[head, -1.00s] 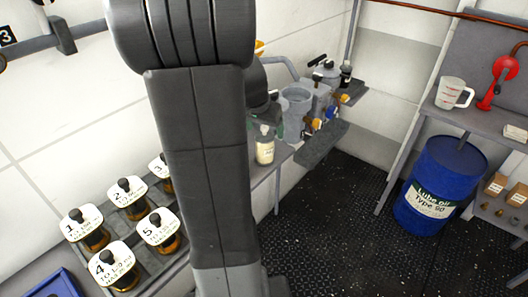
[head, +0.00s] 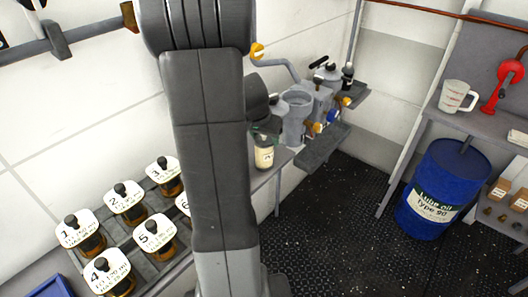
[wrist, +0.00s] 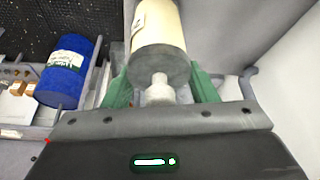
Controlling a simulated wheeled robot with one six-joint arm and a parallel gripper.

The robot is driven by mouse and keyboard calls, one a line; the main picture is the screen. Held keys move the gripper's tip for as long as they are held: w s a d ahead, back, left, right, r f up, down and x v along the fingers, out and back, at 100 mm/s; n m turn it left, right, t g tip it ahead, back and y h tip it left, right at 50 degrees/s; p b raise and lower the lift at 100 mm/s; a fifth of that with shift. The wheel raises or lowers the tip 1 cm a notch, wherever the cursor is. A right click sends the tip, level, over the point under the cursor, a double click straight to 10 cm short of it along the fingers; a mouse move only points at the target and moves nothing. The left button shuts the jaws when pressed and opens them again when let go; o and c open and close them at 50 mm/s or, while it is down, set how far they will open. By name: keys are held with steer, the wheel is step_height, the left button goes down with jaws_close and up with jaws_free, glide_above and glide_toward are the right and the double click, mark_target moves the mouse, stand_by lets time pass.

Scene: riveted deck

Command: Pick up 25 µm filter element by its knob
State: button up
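The 25 µm filter element is a cream cylinder (wrist: 160,22) with a grey end cap and a pale knob (wrist: 159,88). In the wrist view the knob end faces my gripper (wrist: 160,84). The green fingers stand apart, one on each side of the knob, with gaps visible between. The fingertips are hidden behind the cap, so I cannot see any contact there. In the head view the cream element (head: 264,156) shows at the bench edge, just below the green fingers. Its label is too small to read.
A grey funnel-like vessel (head: 297,112) and other fittings stand behind the element. Numbered sample bottles (head: 125,203) sit in a rack at left. A blue lube oil drum (head: 440,190) and a measuring jug (head: 457,97) are at right. The dark floor between is clear.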

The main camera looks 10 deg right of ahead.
steer(key=c, duration=0.4)
steer(key=shift+o, duration=0.2)
steer(key=shift+r, duration=0.1)
